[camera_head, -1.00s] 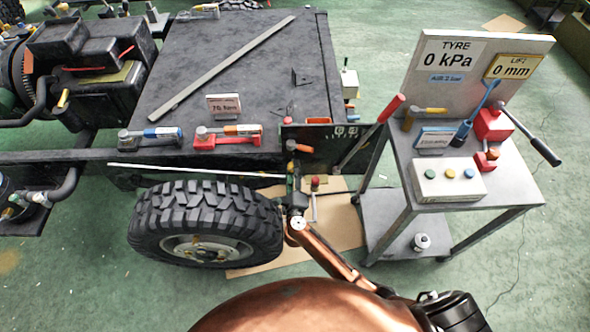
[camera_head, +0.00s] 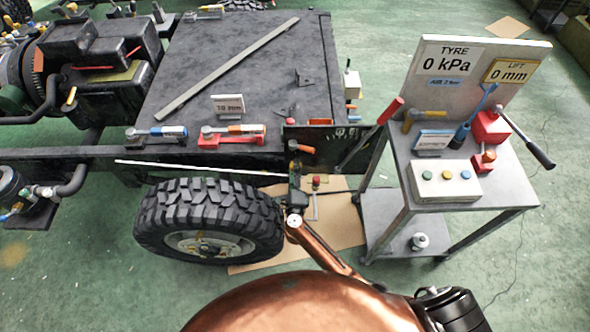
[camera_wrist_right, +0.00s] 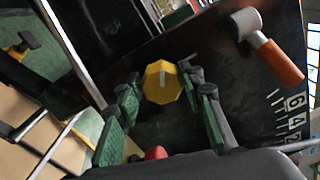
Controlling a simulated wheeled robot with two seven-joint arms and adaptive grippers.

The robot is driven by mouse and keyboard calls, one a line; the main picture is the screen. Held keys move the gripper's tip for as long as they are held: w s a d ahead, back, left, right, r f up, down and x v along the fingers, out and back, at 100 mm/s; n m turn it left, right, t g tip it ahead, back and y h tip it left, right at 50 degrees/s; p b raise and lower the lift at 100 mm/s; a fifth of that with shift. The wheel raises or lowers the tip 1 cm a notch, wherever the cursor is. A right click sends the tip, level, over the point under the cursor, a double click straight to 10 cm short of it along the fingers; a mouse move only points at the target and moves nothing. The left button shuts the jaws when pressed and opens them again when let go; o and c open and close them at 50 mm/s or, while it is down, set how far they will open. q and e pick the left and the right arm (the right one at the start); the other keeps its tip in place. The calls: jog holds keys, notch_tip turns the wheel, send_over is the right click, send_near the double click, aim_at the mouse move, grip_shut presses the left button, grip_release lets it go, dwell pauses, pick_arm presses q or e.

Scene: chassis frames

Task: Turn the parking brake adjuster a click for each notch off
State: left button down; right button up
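In the right wrist view a yellow faceted knob (camera_wrist_right: 161,82) with a pale line on its face stands out from a dark panel (camera_wrist_right: 110,30). It looks like the adjuster. My right gripper (camera_wrist_right: 163,108) is open, with one green-padded finger either side of the knob's near side; I cannot tell whether they touch it. Right of it are a lever with an orange grip (camera_wrist_right: 278,60) and a white scale (camera_wrist_right: 292,112) with numbers. In the head view my right gripper (camera_head: 296,178) is beside the tyre, in front of the dark panel (camera_head: 325,136). My left gripper is out of view.
The tyre (camera_head: 165,208) is close left of my right gripper. A trolley (camera_head: 485,190) on the right carries buttons, a red-handled bar (camera_head: 375,130) leaning at its side, and a board (camera_head: 425,85) reading 0 kPa and 0 mm. A chassis deck (camera_head: 240,60) lies behind.

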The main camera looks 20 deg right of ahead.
jog(key=o, duration=0.4)
jog(key=shift+c, duration=0.2)
jog(key=shift+s, duration=0.1)
jog(key=v, duration=1.1)
jog(key=shift+s, duration=0.35)
jog(key=shift+a, duration=0.15)
